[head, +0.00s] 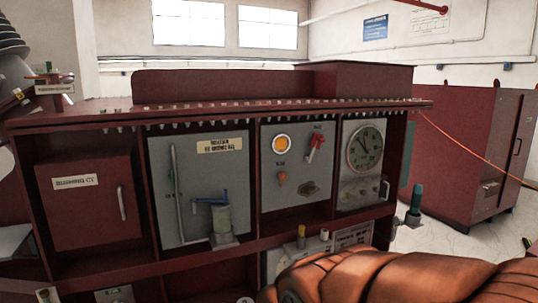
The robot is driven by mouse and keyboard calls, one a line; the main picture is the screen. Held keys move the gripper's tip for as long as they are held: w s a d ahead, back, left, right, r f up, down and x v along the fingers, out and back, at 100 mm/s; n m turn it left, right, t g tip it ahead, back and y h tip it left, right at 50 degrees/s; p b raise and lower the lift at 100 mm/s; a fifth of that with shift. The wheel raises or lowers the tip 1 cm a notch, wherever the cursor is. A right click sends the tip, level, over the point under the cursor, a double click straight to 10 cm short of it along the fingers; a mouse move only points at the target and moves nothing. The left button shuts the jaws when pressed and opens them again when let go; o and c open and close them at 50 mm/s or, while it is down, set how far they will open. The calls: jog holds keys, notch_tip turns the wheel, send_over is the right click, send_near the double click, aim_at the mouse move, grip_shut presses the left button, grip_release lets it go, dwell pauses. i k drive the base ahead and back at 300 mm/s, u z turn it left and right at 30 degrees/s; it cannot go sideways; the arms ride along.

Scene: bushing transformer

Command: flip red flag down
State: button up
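A red flag-shaped lever (315,147) is mounted on the grey panel (290,194) in the third bay of the dark red cabinet (222,84). It slants, with its upper end up and to the right. A small label sits above it. My gripper is not in view. A bulky orange-brown shape, which looks like my arm, fills the bottom right and hides the lower part of the cabinet there.
A round gauge (366,148) is in the bay to the right. A ledge with bolts overhangs the bays. A green-topped fitting (416,199) sticks out at the cabinet's right end.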

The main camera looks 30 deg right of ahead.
aim_at(317, 140)
jog(key=k, duration=0.5)
jog(key=z, duration=1.15)
jog(key=i, duration=0.95)
jog(key=u, duration=2.1)
